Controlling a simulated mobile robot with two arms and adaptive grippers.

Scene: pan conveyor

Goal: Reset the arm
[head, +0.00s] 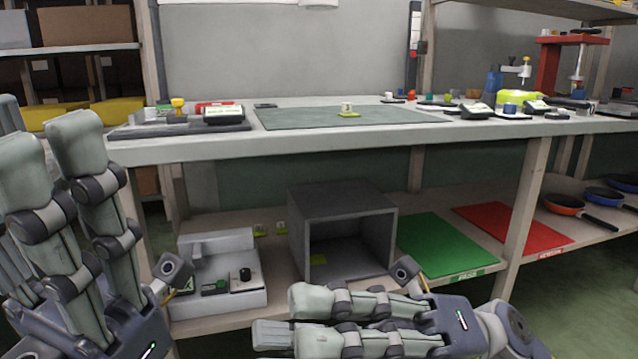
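My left gripper (118,210) is at the left of the head view, in front of the workbench. Its long grey fingers point up and stand apart from its short thumb. It is open and holds nothing that I can see. My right gripper (350,287) is at the bottom centre, in front of the lower shelf. Its fingers lie sideways, pointing left, and its thumb stands up apart from them. It also looks open and empty. Most of both arms is out of view.
The workbench (320,140) carries a dark green mat (300,117) with a small white item, and several small parts. Below are a grey open box (345,197), a white fixture (215,245), a green mat (440,240), a red mat (510,222) and pans (565,203).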

